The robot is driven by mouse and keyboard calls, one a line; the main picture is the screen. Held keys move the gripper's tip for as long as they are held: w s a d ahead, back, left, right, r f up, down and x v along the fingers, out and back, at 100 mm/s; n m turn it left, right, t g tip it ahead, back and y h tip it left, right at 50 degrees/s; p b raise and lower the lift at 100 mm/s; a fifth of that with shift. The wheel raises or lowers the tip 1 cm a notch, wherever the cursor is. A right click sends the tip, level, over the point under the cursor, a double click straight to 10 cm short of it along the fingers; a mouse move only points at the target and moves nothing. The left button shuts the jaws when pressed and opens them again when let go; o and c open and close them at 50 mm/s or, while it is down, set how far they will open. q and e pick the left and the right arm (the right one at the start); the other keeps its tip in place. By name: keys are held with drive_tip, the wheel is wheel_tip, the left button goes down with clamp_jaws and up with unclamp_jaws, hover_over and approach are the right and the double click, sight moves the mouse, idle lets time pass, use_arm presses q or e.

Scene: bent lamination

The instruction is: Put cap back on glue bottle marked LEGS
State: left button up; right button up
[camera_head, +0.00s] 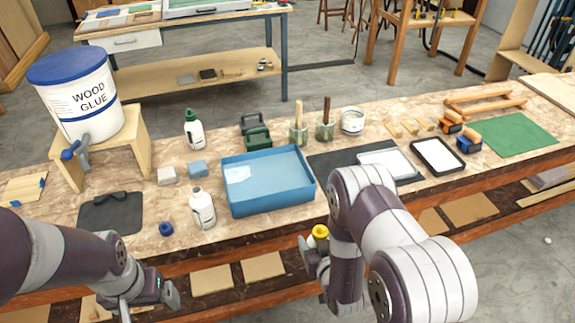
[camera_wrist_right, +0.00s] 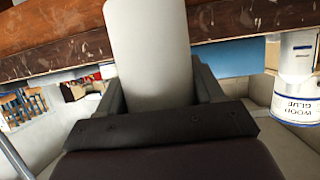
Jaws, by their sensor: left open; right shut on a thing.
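A white bottle (camera_head: 202,208) stands open-necked near the front of the bench, left of the blue tray. A blue cap (camera_head: 166,229) lies on the bench to its left. Another white bottle with a dark green cap (camera_head: 194,129) stands farther back. The bottle labels are too small to read. My right gripper (camera_head: 316,250) is in front of the bench edge, shut on a pale bottle (camera_wrist_right: 150,50) whose yellow cap (camera_head: 320,231) shows above the fingers. My left gripper (camera_head: 149,299) is open and empty, low in front of the bench, below the blue cap.
A blue tray (camera_head: 232,207) fills the bench middle. A wood glue bucket (camera_head: 88,112) with a tap sits on a wooden stand (camera_head: 139,140) at left. A dark mat (camera_head: 98,214), sponges (camera_head: 197,168) and brush jars (camera_head: 298,134) are around. Bare bench surrounds the blue cap.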

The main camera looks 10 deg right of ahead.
drive_tip(key=s+a+n+g+y, duration=0.1)
drive_tip(key=a+n+g+y, duration=0.2)
drive_tip(key=a+n+y, duration=0.5)
drive_tip(key=a, duration=0.6)
drive_tip(key=shift+s+a+y, duration=0.35)
drive_tip(key=shift+s+y, duration=0.05)
use_arm(q)
drive_tip(key=shift+c, duration=1.2)
use_arm(e)
clamp_jaws()
use_arm(q)
drive_tip(key=shift+d+f, duration=0.1)
drive_tip(key=shift+d, duration=0.2)
drive_tip(key=c, duration=0.4)
drive_tip(key=w+d+n, duration=0.2)
drive_tip(key=w+d, duration=0.2)
drive_tip(key=d, duration=0.3)
drive_tip(key=w+d+r+n+g, duration=0.1)
drive_tip(key=w+d, duration=0.3)
drive_tip(key=d, duration=0.4)
drive_tip(key=w+d+r+n, duration=0.1)
drive_tip(key=w+d, duration=0.3)
drive_tip(key=d, duration=0.4)
drive_tip(key=shift+r+n, duration=0.25)
drive_tip(key=shift+n, duration=0.55)
